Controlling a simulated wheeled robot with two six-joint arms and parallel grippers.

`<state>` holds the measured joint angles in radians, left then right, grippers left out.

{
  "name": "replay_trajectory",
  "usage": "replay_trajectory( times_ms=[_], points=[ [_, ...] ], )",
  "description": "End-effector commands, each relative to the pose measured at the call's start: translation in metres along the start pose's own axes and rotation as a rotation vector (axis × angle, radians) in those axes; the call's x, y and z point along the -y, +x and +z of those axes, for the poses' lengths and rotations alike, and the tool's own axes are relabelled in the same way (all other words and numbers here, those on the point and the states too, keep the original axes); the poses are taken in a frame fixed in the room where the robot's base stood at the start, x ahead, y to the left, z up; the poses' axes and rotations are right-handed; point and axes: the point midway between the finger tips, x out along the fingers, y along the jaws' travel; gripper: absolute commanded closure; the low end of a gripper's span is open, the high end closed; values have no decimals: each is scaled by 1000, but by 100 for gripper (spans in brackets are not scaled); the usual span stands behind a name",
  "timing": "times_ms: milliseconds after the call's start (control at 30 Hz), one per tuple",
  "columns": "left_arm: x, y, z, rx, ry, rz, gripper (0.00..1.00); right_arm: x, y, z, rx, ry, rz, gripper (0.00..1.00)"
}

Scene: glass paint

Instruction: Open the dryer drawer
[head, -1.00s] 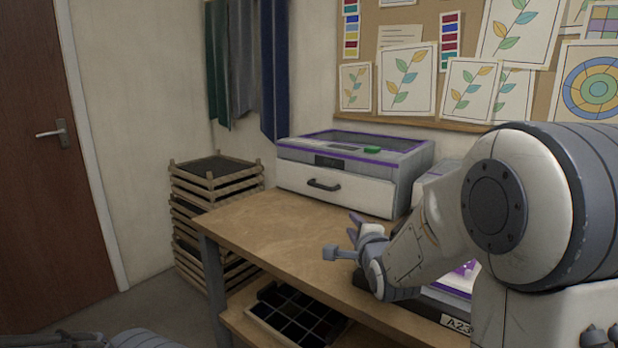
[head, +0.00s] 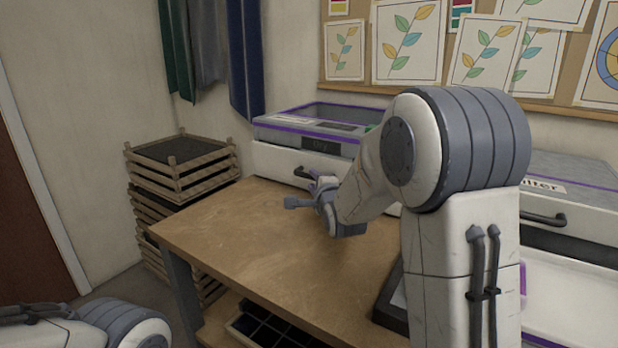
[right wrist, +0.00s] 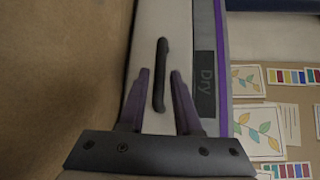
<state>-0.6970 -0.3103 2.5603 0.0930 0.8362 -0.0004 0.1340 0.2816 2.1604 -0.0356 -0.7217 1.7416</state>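The dryer (head: 318,138) is a grey box with purple trim and a dark label that reads "Dry" in the right wrist view (right wrist: 206,84). It stands at the back of the table. Its white drawer front (head: 268,162) looks flush with the body, with a dark bar handle (head: 302,173), partly hidden by my right gripper in the head view. My right gripper (head: 301,189) is open in front of the drawer. In the right wrist view the handle (right wrist: 160,75) shows between its spread purple-grey fingers, and I see no contact.
The wooden table (head: 235,230) is bare at its left part. A second grey machine (head: 570,185) with a handle stands at the right, partly behind my right arm. Stacked wooden racks (head: 180,165) stand left of the table. Pictures hang on the board behind.

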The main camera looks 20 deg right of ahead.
Motion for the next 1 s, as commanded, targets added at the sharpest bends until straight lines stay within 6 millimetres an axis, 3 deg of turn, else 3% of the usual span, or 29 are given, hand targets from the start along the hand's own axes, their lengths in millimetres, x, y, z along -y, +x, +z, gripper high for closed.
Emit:
replay_trajectory(
  times_ms=[100, 300, 633, 700, 733, 1000],
  points=[
    [0, 1, 0, 0, 0, 0, 50, -1, 20, -1, -2, 0, 1, 68],
    [0, 2, 0, 0, 0, 0, 50, 0, 40, -2, -2, 0, 1, 68],
    [0, 2, 0, 0, 0, 0, 50, 0, 43, -1, -1, 0, 0, 68],
    [0, 2, 0, 0, 0, 0, 50, 0, 43, -1, -1, 0, 0, 95],
    [0, 2, 0, 0, 0, 0, 50, 0, 43, -1, -1, 0, 0, 100],
    [0, 2, 0, 0, 0, 0, 50, 0, 43, 0, -1, 0, 1, 100]
  ],
)
